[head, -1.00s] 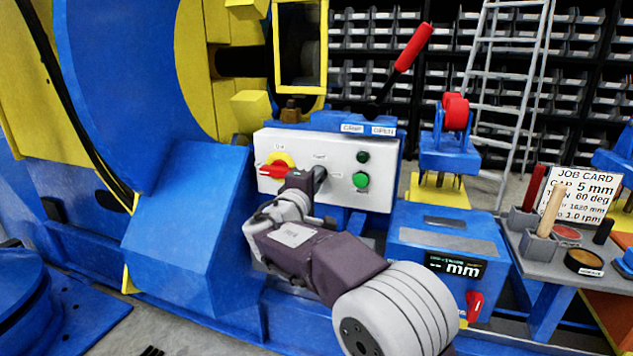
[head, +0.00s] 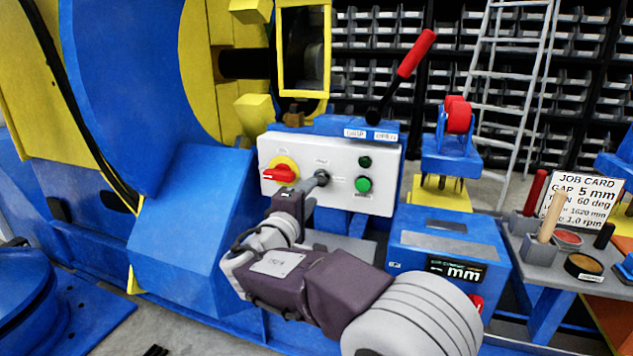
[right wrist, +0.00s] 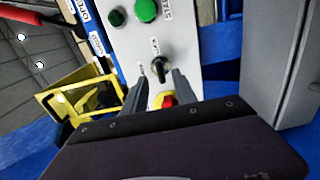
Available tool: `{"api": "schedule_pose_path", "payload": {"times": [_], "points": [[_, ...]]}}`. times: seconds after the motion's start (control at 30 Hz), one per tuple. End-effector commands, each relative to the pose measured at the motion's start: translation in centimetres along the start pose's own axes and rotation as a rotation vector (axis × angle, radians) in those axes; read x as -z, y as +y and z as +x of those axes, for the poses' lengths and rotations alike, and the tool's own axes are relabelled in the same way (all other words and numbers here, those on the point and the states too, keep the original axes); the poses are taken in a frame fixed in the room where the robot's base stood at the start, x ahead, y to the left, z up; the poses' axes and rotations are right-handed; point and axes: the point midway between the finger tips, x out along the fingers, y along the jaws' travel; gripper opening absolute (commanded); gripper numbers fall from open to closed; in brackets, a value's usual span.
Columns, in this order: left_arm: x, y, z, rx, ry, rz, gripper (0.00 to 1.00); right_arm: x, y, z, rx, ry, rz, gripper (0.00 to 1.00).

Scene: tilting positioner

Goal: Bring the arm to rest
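My right gripper (head: 310,194) is in front of the white control panel (head: 340,203), just below and left of a small black selector knob (head: 322,176). In the right wrist view, the two grey fingers of my right gripper (right wrist: 160,82) stand apart with nothing between them. The black knob (right wrist: 160,68) shows past the fingertips, apart from them as far as I can tell. The red rotary switch (head: 279,174) on its yellow plate is to the left on the panel. My left gripper is not in view.
A red-handled lever (head: 415,53) rises behind the panel. A blue box with a mm display (head: 455,268) stands right of my arm. A side table (head: 560,255) holds a job card (head: 580,198) and small items. The large blue and yellow positioner (head: 115,90) fills the left.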

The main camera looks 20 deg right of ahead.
Motion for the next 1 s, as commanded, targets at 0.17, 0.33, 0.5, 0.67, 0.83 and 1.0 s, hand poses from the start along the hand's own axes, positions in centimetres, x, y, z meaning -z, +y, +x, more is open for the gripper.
{"api": "schedule_pose_path", "payload": {"times": [0.17,0.33,0.5,0.67,0.83,1.0], "points": [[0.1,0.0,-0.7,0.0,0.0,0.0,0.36,0.0,0.1,-2.0,0.001,0.0,0.001,0.34],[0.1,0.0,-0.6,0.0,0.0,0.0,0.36,0.0,-0.1,-2.2,0.001,-0.001,0.001,0.34],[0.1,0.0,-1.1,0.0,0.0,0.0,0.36,-0.6,0.4,-1.7,0.001,-0.016,0.001,0.34],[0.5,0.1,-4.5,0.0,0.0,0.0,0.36,-8.7,3.5,2.2,0.03,-0.203,0.009,0.34],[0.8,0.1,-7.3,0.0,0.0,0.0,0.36,-21.0,-6.6,0.2,0.468,-0.496,0.08,0.34],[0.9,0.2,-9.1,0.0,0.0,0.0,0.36,-25.7,-16.8,-9.3,0.945,-0.692,0.289,0.34]]}}
